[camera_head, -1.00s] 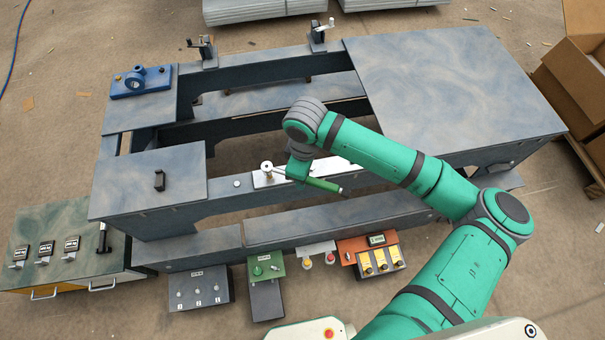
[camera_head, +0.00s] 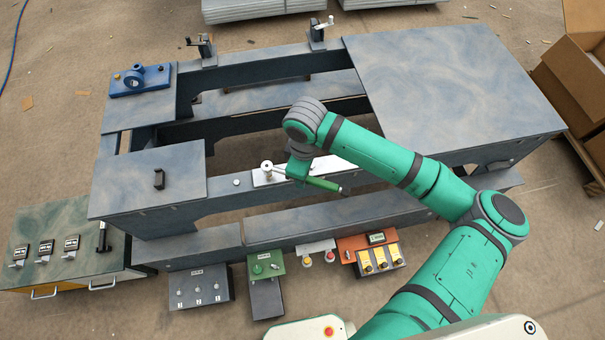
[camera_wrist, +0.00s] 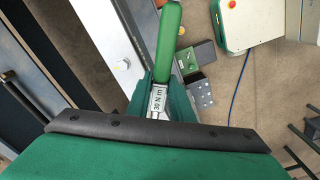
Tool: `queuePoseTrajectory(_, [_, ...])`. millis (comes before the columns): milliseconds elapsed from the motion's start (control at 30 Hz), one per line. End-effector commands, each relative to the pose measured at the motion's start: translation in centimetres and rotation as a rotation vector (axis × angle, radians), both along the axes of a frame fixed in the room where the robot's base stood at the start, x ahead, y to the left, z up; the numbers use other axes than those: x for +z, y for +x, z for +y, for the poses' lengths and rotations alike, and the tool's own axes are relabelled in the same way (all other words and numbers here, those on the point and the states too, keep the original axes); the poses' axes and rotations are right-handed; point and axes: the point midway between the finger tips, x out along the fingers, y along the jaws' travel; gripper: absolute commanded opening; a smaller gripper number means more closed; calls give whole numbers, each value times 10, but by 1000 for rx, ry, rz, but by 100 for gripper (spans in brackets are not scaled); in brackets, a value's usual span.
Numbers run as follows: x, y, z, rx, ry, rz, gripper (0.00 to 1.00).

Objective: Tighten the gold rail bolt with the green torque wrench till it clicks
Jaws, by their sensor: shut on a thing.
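The green torque wrench (camera_head: 325,185) lies roughly level above the pale rail strip (camera_head: 340,164) on the frame's front beam. Its round silver head (camera_head: 266,167) is at the left end of the strip. The gold rail bolt is too small or too covered by the head to make out. My gripper (camera_head: 298,172) is shut on the wrench between head and handle. In the wrist view my gripper (camera_wrist: 160,104) clasps the silver shaft marked 30 N m (camera_wrist: 157,102), and the green handle (camera_wrist: 168,40) sticks out beyond it. The wrench head is hidden there.
A blue bracket (camera_head: 141,80) stands on the frame's back left corner. A black handle (camera_head: 158,179) stands on the left plate. A row of control boxes, one green (camera_head: 265,264) and one orange (camera_head: 368,242), stands before the frame. A large flat plate (camera_head: 450,90) covers the right.

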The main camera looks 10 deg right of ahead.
Motion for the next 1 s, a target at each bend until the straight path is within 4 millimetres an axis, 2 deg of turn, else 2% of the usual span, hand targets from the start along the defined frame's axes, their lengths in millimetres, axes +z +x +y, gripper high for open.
queuePoseTrajectory(467, [-9,1,0,0,-1,-1,0])
queuePoseTrajectory(1000, [-1,0,-2,-3,0,-1,0])
